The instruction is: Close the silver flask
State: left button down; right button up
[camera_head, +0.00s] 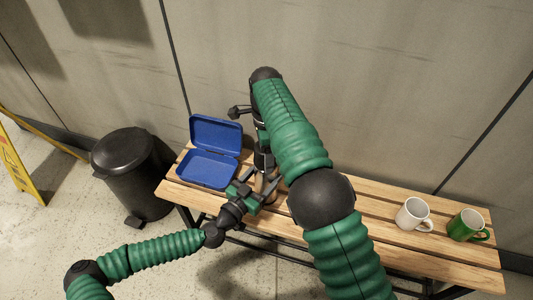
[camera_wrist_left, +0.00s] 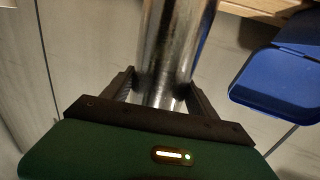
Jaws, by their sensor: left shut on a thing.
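The silver flask (camera_wrist_left: 178,45) is a shiny metal cylinder between the two dark fingers of my left gripper (camera_wrist_left: 165,85) in the left wrist view. In the head view my left gripper (camera_head: 259,180) is shut on the flask (camera_head: 261,184) above the bench's front edge, right of the blue box. My right arm reaches over from the right, and its gripper (camera_head: 263,160) points down just above the flask. The right fingers and the flask's top are too small and covered to make out. I cannot tell whether a lid is there or on the flask.
The wooden bench (camera_head: 385,205) stands along the wall. An open blue box (camera_head: 207,168) is at its left, and a white mug (camera_head: 411,214) and a green mug (camera_head: 463,226) at its right. A black pedal bin (camera_head: 130,165) and a yellow sign (camera_head: 16,172) stand left.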

jog(key=shift+w+m, duration=0.1)
jog(key=shift+m, duration=0.5)
jog(key=o, duration=1.5)
jog(key=shift+o, duration=0.2)
jog(key=shift+r, duration=0.1)
jog(key=shift+r, duration=2.2)
jog(key=shift+c, duration=0.6)
